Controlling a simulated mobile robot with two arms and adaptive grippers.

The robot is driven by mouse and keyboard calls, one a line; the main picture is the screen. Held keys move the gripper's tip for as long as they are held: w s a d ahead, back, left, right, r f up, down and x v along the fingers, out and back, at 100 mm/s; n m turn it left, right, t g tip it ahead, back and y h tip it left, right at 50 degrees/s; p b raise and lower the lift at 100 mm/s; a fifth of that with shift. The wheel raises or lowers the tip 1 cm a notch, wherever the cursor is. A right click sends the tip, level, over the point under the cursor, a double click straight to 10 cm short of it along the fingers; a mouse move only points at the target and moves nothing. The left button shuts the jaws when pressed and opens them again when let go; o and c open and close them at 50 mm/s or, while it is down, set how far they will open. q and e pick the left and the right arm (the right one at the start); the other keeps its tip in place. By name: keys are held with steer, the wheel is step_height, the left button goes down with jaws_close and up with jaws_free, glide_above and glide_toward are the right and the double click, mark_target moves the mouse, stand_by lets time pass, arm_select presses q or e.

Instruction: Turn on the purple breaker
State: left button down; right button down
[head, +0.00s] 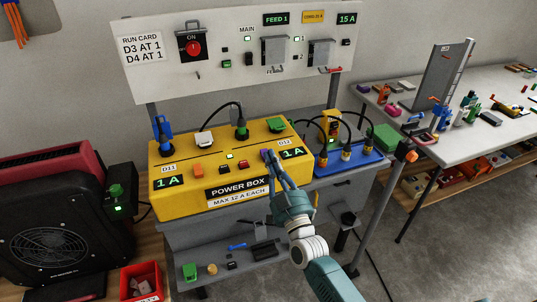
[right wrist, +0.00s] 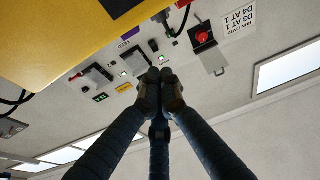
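The yellow power box (head: 185,203) stands on a bench in the head view, with a row of small coloured switches on its front. A small purple breaker (head: 265,154) shows near the D12 label, largely hidden by the fingertips of my right gripper. My right gripper (head: 269,158) comes up from below with its fingertips at this breaker; whether they touch it I cannot tell. In the right wrist view the fingertips of my right gripper (right wrist: 160,88) are drawn together, with nothing visible between them. My left gripper is not in view.
A white panel (head: 230,80) with a red ON knob (head: 193,47) stands behind the box. Black cables and plugs rise from the box top. A blue plug strip (head: 350,164) lies at its right. A black blower (head: 50,240) stands at the left.

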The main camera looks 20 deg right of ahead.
steer(key=s+f+b, duration=0.1)
steer(key=s+f, duration=0.2)
steer(key=s, duration=0.3)
steer(key=shift+d+f, duration=0.25)
steer(key=shift+f, duration=0.05)
steer(key=shift+f, duration=0.1)
